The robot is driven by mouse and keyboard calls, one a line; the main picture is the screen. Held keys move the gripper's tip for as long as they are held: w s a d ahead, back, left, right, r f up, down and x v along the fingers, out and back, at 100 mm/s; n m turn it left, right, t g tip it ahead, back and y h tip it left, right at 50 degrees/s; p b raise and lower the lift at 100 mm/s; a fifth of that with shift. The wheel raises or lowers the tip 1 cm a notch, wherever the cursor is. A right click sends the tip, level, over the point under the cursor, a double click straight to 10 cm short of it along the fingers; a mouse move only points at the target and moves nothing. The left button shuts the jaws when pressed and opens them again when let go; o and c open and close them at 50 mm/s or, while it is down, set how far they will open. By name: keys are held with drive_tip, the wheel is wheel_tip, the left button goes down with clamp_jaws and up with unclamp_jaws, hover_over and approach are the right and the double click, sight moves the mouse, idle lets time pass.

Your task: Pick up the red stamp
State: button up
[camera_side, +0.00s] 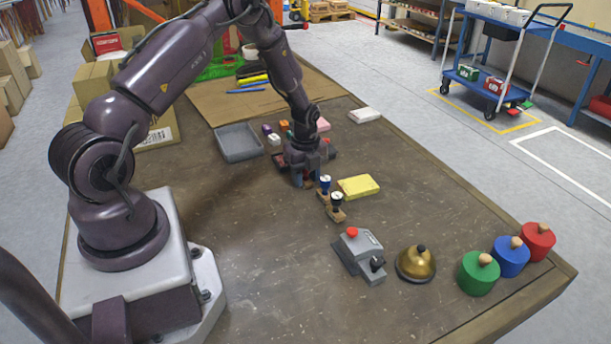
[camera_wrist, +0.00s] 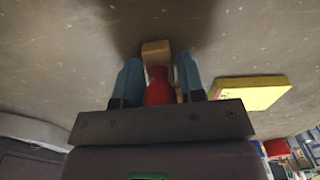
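In the wrist view the red stamp, with a red handle (camera_wrist: 159,88) and a wooden base (camera_wrist: 156,52), lies between the two blue fingertips of my gripper (camera_wrist: 159,80). One finger is on each side of the handle, and the base shows beyond it. I cannot tell whether the fingers press on the handle. In the side view my gripper (camera_side: 304,180) points down low over the table, and it hides most of the red stamp.
A yellow pad (camera_side: 358,187) lies right of my gripper. A grey tray (camera_side: 238,143) and small colored blocks are behind it. A grey device with a red button (camera_side: 358,256), a brass bell (camera_side: 416,264) and green, blue and red lidded pots stand front right. The table's front middle is clear.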

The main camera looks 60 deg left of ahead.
drive_tip(key=c, duration=0.5)
drive_tip(key=shift+r, duration=0.55)
drive_tip(key=r, duration=0.2)
drive_tip(key=shift+s+d+r, duration=0.15)
drive_tip(key=shift+s+r, duration=0.05)
drive_tip(key=shift+r, duration=0.2)
drive_tip(key=s+d+r, duration=0.2)
drive_tip(key=s+r, duration=0.1)
drive_tip(key=s, duration=0.1)
drive_tip(key=s+d+r, duration=0.2)
drive_tip(key=s+r, duration=0.1)
drive_tip(key=s, duration=0.1)
drive_tip(key=s+d+r, duration=0.2)
drive_tip(key=s+r, duration=0.1)
drive_tip(key=s, duration=0.1)
drive_tip(key=shift+d, duration=0.15)
